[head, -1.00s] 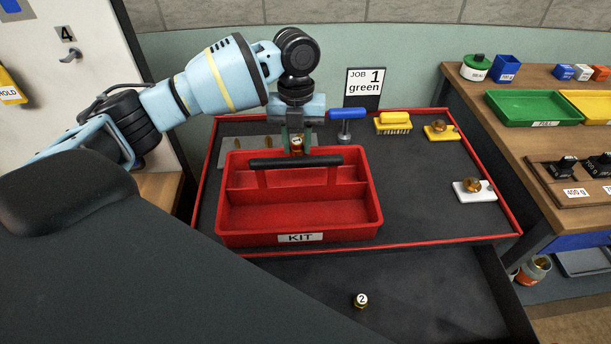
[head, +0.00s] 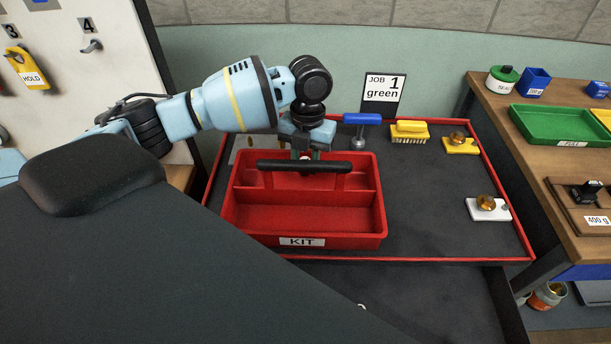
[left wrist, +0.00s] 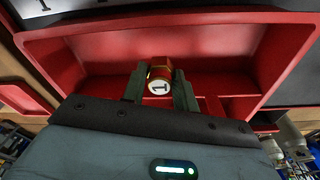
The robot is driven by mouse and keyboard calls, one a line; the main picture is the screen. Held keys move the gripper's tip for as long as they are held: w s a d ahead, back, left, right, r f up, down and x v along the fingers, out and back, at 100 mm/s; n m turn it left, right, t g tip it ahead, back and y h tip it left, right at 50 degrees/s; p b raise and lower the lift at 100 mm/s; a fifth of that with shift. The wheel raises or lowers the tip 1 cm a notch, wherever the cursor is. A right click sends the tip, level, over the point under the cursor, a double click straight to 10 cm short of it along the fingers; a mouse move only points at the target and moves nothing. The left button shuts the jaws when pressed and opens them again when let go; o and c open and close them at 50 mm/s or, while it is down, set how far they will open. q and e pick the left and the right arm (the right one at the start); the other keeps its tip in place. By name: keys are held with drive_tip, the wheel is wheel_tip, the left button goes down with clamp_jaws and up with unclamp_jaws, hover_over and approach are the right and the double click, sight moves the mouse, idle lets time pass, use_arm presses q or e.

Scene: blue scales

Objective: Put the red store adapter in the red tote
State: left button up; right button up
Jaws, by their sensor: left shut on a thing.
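The red tote (head: 350,241) stands on the dark, red-rimmed bench top, with a black bar handle across its top and a KIT label in front. My left gripper (head: 305,153) is above the tote's back part, just behind the handle. In the head view the handle and fingers hide most of the adapter. My right gripper is not in view.
A blue-handled tool (head: 361,119), a yellow brush (head: 409,129) and brass pieces on a yellow plate (head: 462,148) and a white plate (head: 503,211) lie right of the tote. A JOB 1 green sign (head: 384,92) stands behind.

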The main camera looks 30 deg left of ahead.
sight(305, 186)
use_arm(q)
drive_tip(key=shift+f, duration=2.55)
drive_tip(key=shift+f, duration=0.1)
drive_tip(key=o, duration=1)
drive_tip(key=shift+o, duration=0.2)
drive_tip(key=r, duration=0.4)
drive_tip(key=w+r, duration=0.1)
drive_tip(key=r, duration=0.7)
drive_tip(key=shift+w+a+r, duration=0.1)
drive_tip(key=shift+w+a, duration=0.05)
drive_tip(key=shift+w, duration=0.05)
